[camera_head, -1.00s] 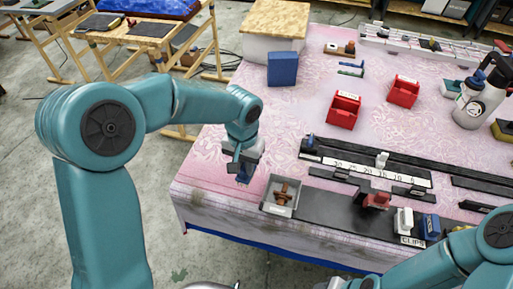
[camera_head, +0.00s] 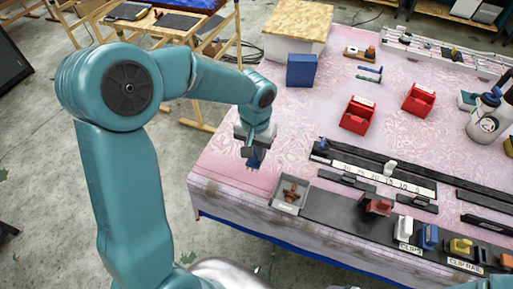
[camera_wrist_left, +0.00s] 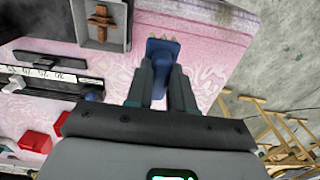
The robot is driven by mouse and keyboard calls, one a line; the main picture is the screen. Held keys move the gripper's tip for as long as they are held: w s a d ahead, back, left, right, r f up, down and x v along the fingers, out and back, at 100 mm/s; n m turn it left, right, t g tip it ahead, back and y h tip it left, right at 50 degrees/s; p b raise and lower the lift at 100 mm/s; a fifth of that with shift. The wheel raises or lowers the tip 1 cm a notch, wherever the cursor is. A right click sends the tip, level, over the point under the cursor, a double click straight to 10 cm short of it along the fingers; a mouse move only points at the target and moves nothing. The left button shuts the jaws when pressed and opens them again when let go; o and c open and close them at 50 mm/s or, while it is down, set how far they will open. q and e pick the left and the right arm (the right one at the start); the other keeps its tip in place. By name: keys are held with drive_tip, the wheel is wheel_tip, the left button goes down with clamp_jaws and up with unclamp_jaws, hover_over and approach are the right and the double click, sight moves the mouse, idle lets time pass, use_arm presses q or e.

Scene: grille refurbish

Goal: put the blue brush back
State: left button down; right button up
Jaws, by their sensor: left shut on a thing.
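My left gripper (camera_head: 253,155) is shut on the blue brush (camera_head: 255,161), over the near left part of the pink-patterned table. The wrist view shows the brush (camera_wrist_left: 160,57) between the two fingers of my left gripper (camera_wrist_left: 161,88), with pale tips at its far end. The head view does not show clearly whether it touches the table. A grey tray (camera_head: 277,204) with brown pieces in it lies to the right of the gripper. My right gripper is not in view.
A blue block (camera_head: 301,70) stands near the far left edge. Two red bins (camera_head: 357,115) (camera_head: 418,100) stand further back. Pink cloth around the brush is clear.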

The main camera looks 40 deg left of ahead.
use_arm(q)
drive_tip(key=shift+s, duration=0.15)
drive_tip(key=shift+w+f+b, duration=0.35)
drive_tip(key=shift+f+b, duration=0.1)
drive_tip(key=shift+b, duration=0.05)
drive_tip(key=shift+s+f+b, duration=0.3)
drive_tip(key=shift+f+b, duration=0.5)
drive_tip(key=shift+f, duration=0.05)
drive_tip(key=shift+w+f+b, duration=0.25)
drive_tip(key=shift+f+b, duration=0.6)
drive_tip(key=shift+f, duration=0.2)
drive_tip(key=shift+s+f+b, duration=0.2)
drive_tip(key=shift+f+b, duration=0.4)
drive_tip(key=shift+w+f+b, duration=0.1)
drive_tip(key=shift+f+b, duration=3.3)
drive_tip(key=shift+f, duration=0.45)
drive_tip(key=shift+f, duration=0.25)
